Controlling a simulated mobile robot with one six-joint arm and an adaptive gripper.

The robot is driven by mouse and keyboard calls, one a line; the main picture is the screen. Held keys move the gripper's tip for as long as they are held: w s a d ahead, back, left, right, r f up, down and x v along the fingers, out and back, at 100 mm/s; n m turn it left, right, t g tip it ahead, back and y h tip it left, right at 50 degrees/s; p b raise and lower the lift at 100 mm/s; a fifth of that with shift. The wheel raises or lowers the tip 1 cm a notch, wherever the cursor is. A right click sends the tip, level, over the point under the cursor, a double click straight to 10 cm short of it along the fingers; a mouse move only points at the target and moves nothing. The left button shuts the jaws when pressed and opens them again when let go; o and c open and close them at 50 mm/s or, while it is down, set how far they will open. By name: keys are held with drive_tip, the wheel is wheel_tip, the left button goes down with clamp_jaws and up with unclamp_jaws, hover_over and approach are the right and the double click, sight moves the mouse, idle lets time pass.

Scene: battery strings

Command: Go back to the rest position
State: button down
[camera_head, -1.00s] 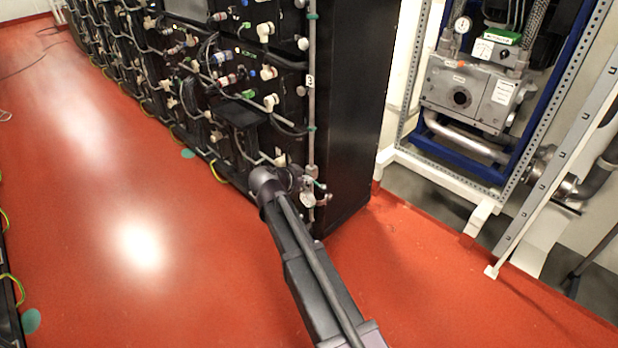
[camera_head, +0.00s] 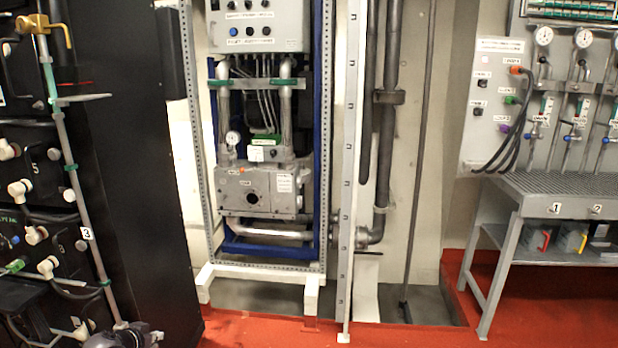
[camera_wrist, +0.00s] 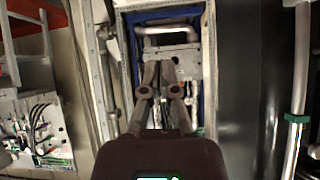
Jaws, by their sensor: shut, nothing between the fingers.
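My gripper (camera_wrist: 159,68) shows in the wrist view, its two dark fingers close together with nothing held between them. It points toward the grey pump unit in the blue frame, which appears upside down there, and no contact with it is visible. In the head view a dark rounded part of my arm shows at the bottom left, in front of the battery rack (camera_head: 130,170); the gripper itself cannot be made out there.
The pump unit (camera_head: 262,190) stands in its blue frame (camera_head: 317,150) right of the rack. A slotted upright (camera_head: 357,170) and pipes (camera_head: 385,120) follow. A grey workbench (camera_head: 560,188) with gauges above stands at far right. Red floor (camera_head: 260,332) is open in front.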

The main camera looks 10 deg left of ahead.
drive_tip(key=w+d+f+g+h, duration=0.1)
drive_tip(key=w+d+f+g, duration=0.15)
drive_tip(key=d, duration=0.95)
drive_tip(key=w+d+f+g+h, duration=0.1)
drive_tip(key=w+d, duration=0.3)
drive_tip(key=d, duration=0.7)
drive_tip(key=w+d+f+g+h, duration=0.15)
drive_tip(key=w+d, duration=0.25)
drive_tip(key=d, duration=0.8)
drive_tip(key=s+d+f+n+g+y, duration=0.1)
drive_tip(key=s+d+g+y, duration=0.3)
drive_tip(key=d, duration=1)
drive_tip(key=s+d+f+g, duration=0.1)
drive_tip(key=s+d, duration=0.5)
drive_tip(key=d, duration=0.8)
wheel_tip(320, 180, up, 28)
drive_tip(key=p, duration=2.7)
drive_tip(key=shift+f, duration=0.25)
